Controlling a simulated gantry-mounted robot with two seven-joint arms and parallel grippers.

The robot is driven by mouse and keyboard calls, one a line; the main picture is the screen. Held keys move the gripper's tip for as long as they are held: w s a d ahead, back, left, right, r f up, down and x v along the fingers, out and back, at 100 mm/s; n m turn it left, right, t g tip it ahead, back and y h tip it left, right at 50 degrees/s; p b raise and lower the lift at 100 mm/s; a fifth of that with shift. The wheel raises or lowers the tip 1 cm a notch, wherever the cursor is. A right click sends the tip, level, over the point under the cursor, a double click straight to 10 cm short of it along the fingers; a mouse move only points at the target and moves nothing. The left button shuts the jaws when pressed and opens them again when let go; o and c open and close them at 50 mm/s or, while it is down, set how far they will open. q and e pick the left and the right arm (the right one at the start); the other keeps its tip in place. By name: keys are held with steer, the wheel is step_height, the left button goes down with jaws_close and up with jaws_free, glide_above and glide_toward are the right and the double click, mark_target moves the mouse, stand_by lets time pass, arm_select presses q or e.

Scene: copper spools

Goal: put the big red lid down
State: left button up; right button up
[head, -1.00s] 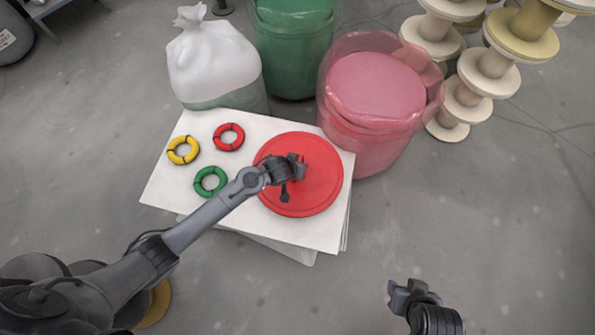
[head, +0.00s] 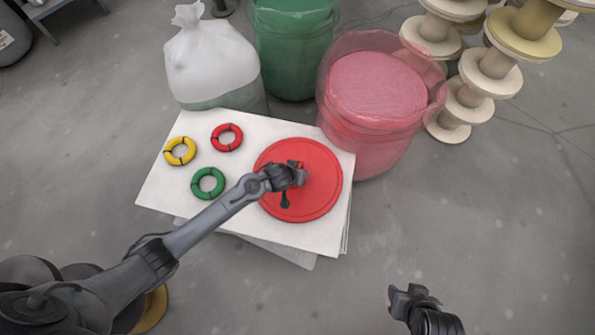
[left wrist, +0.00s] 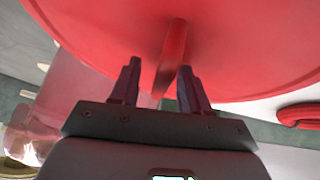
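The big red lid (head: 318,203) lies flat on the right part of the white board stack (head: 250,237). My left gripper (head: 296,177) is over the lid's middle in the head view and hides part of it. In the left wrist view, the lid (left wrist: 235,40) fills the top, with its upright red handle (left wrist: 173,50) between the fingertips of my left gripper (left wrist: 160,66). The fingers are apart, with a gap beside the handle, so the gripper is open around it. My right gripper (head: 403,294) is at the lower right, away from the lid; its opening is unclear.
Yellow (head: 180,151), red (head: 227,137) and green (head: 208,183) rings lie left of the lid. A pink wrapped barrel (head: 375,95), a green barrel (head: 293,50) and a white bag (head: 212,62) stand behind. Spools (head: 480,70) stand at right.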

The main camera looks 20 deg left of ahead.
arm_select(q)
steer(key=shift+r, duration=0.2)
steer(key=s+a+r+m+g+p, duration=0.1)
steer(key=s+a+r+p, duration=0.2)
steer(key=s+r, duration=0.8)
steer(key=s+a+r+m+g+y+p, duration=0.1)
steer(key=s+a+r+p, duration=0.2)
steer(key=s+r, duration=0.8)
steer(key=s+p, duration=0.1)
steer(key=s, duration=0.3)
steer(key=shift+r+m+g+p, duration=0.3)
steer(key=shift+m, duration=0.1)
